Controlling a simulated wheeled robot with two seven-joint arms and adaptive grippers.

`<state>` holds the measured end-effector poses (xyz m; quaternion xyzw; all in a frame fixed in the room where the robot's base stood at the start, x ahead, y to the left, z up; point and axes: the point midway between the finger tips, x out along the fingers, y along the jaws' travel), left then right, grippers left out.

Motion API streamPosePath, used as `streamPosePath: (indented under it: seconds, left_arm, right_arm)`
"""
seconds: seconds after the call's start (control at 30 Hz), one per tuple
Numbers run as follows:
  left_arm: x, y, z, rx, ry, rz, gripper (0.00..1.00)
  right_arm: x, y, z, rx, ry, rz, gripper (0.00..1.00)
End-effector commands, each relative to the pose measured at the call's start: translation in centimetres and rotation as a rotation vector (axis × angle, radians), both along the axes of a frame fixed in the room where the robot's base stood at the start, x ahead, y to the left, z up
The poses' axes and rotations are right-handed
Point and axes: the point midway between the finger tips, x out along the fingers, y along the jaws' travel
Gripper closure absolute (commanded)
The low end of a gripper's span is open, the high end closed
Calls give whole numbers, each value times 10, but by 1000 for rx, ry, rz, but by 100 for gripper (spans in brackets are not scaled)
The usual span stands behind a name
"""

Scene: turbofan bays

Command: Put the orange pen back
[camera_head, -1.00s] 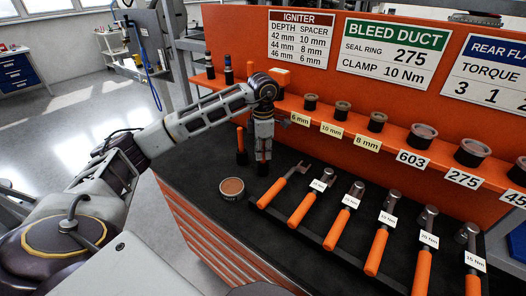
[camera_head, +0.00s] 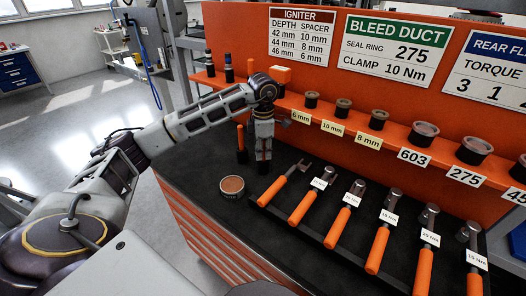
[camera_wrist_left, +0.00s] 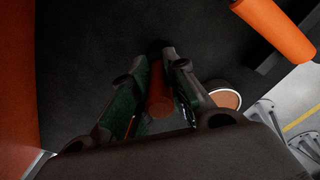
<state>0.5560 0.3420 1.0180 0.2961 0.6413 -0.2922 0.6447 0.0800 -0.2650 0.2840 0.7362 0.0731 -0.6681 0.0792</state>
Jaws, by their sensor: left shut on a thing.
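My left gripper (camera_head: 263,152) points down just above the dark worktop, near the shelf edge. In the left wrist view its two fingers (camera_wrist_left: 160,92) are closed on an upright orange cylinder (camera_wrist_left: 159,97), which I take for the orange pen. In the head view the fingers hide most of the held pen, and I cannot tell whether its lower end touches anything. A separate upright stick (camera_head: 240,137), orange above and dark below, stands just left of the gripper. My right gripper is not in view.
A round brown-topped tin (camera_head: 232,186) sits in front of the gripper. Orange-handled wrenches (camera_head: 313,201) lie in a row to the right. The orange shelf (camera_head: 388,133) holds several ring parts, with labels along its edge.

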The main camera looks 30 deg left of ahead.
Motion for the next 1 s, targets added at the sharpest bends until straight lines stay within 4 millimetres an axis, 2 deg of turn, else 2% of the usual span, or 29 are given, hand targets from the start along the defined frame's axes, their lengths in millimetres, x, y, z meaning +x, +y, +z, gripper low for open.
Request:
streamPosePath:
  seconds: [0.1, 0.13, 0.3, 0.53, 0.63, 0.73, 1.0]
  left_arm:
    - [0, 0, -3, 1, 2, 0, 100]
    - [0, 0, -3, 1, 2, 0, 82]
    - [0, 0, -2, 0, 1, 0, 60]
    - [0, 0, -2, 0, 1, 0, 59]
    - [0, 0, -2, 0, 1, 0, 59]
    - [0, 0, 0, -1, 1, 0, 59]
    - [0, 0, 17, -1, -1, -1, 59]
  right_arm:
    - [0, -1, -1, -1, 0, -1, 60]
    - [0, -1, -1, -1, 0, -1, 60]
    - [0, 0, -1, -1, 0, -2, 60]
    - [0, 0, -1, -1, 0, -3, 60]
    - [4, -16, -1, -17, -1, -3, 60]
    - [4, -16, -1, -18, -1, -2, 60]
    - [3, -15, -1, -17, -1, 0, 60]
